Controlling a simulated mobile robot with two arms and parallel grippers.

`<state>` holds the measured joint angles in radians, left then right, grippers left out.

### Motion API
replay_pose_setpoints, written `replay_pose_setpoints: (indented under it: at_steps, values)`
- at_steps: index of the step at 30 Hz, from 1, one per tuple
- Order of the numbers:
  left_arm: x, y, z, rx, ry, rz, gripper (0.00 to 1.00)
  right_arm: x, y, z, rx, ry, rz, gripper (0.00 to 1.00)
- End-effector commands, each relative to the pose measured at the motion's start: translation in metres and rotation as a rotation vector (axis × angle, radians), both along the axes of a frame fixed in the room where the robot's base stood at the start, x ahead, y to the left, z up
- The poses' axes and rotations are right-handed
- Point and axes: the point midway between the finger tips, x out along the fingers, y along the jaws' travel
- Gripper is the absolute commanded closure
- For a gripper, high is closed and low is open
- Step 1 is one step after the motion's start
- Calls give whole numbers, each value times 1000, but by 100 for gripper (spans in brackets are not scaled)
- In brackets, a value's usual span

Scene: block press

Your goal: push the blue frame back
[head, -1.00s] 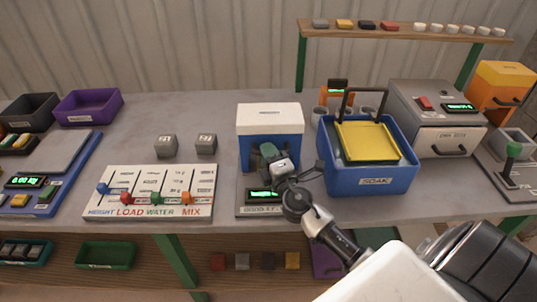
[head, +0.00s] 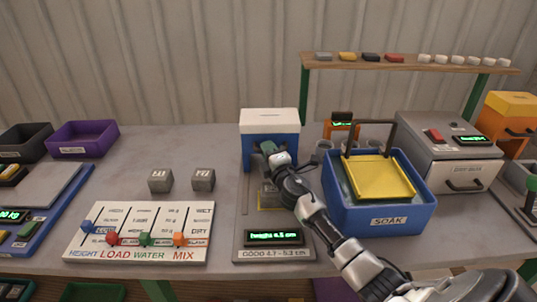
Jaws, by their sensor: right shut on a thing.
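The blue frame (head: 288,148) with its white top (head: 270,121) stands at the back of a grey gauge base (head: 240,238) in the middle of the table. My right gripper (head: 270,153) is at the frame's front face, shut on its green handle, which is mostly hidden. A lit green display (head: 274,237) at the base's front reads a height that looks like 6.2 cm. My left gripper is not in view.
The blue SOAK bin (head: 390,222) with a yellow tray (head: 382,178) stands close on the right of my forearm. Two grey cubes (head: 160,180) and a slider panel (head: 140,230) are on the left.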

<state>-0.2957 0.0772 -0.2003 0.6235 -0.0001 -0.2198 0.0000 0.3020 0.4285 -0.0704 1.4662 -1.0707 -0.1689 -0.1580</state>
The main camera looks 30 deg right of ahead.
Motion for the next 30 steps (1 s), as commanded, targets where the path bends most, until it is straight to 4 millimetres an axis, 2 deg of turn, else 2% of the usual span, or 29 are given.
replay_pose_setpoints:
  at_steps: [8,9,13,30]
  values:
    - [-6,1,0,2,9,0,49,1,-2,4,-2,-6,-4,100]
    - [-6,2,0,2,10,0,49,1,-2,5,-2,-7,-5,81]
    - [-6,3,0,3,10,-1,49,1,-2,4,-2,-6,-4,61]
    - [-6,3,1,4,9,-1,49,0,-1,4,-1,-3,-2,60]
